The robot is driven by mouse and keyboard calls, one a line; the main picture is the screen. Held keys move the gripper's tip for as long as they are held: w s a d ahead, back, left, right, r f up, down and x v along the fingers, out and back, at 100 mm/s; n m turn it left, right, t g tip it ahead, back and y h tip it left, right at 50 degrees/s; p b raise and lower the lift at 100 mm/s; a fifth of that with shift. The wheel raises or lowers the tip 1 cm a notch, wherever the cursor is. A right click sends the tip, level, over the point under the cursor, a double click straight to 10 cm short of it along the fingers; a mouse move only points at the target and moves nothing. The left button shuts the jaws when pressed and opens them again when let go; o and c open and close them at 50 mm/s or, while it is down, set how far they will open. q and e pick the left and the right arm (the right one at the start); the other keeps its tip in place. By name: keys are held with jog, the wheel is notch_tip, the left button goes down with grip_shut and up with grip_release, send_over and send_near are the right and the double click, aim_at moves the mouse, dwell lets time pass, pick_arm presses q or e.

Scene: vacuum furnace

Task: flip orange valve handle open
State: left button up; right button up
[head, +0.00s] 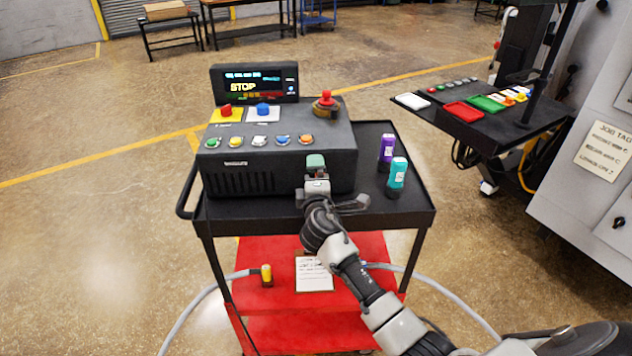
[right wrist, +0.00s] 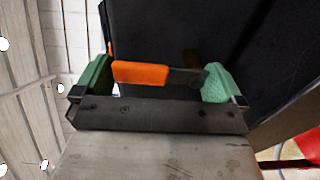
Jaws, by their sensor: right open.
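The orange valve handle (right wrist: 140,73) shows in the right wrist view as a short orange grip on a dark metal lever. It lies crosswise between the two green fingertips of my right gripper (right wrist: 156,80), its orange end close to the left finger. The gripper is open; I cannot tell whether a finger touches the handle. In the head view my right gripper (head: 317,164) is at the front right of the black control box (head: 240,181), and the handle is hidden there. My left gripper is not in view.
The box stands on a black cart top (head: 412,209) with a red lower shelf. A purple bottle (head: 387,147) and a teal bottle (head: 397,174) stand right of the gripper. The box carries several buttons and a screen (head: 257,83) reading STOP. A grey hose passes below.

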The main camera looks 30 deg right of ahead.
jog(key=b+v, duration=0.2)
jog(key=v, duration=0.8)
jog(key=shift+s+a, duration=0.15)
jog(key=shift+s, duration=0.25)
